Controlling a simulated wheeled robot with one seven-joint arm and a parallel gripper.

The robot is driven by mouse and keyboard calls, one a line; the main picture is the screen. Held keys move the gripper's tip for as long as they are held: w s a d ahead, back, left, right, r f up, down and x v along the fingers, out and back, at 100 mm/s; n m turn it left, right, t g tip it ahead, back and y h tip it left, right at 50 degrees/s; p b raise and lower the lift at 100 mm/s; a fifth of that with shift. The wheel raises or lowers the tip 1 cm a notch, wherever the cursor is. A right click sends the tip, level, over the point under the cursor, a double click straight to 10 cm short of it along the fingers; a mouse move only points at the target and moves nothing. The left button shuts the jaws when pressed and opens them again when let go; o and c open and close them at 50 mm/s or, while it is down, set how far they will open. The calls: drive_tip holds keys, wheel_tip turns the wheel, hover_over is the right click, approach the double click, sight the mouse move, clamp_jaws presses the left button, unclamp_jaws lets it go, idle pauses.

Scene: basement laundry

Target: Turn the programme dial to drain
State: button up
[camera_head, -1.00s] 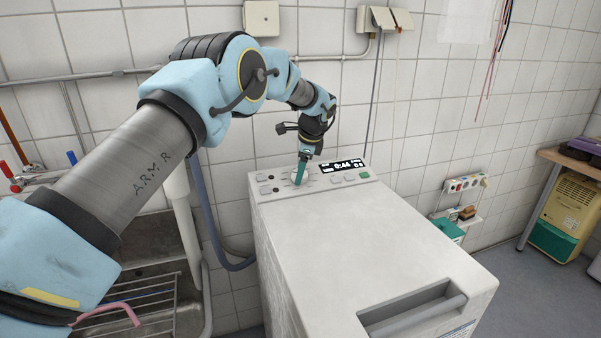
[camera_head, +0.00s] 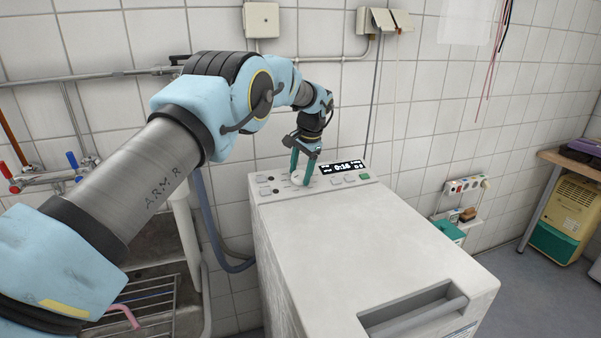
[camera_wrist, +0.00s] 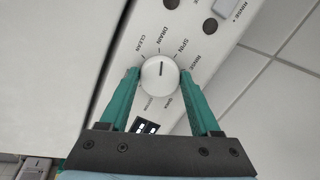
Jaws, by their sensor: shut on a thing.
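The white programme dial (camera_wrist: 159,74) sits on the control panel at the back of the washer's top. In the wrist view its dark pointer line points almost straight up, toward the DRAIN label (camera_wrist: 166,35); the SPIN label is just to the right. My gripper (camera_wrist: 160,75) has its two green fingers on opposite sides of the dial and is shut on it. In the head view my gripper (camera_head: 300,181) reaches down to the panel, and its fingers partly cover the dial (camera_head: 297,178). The lit display (camera_head: 342,167) reads about 0:16.
Several buttons lie around the dial, including a green one (camera_head: 364,177). The washer's white top (camera_head: 360,230) is clear. A sink (camera_head: 150,285) with a wire rack stands to the left; the tiled wall is close behind.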

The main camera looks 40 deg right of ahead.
drive_tip(key=shift+n, duration=0.7)
drive_tip(key=o, duration=1.4)
drive_tip(key=shift+c, duration=0.2)
drive_tip(key=b+v, duration=0.2)
drive_tip(key=v, duration=0.8)
drive_tip(key=shift+r, duration=0.35)
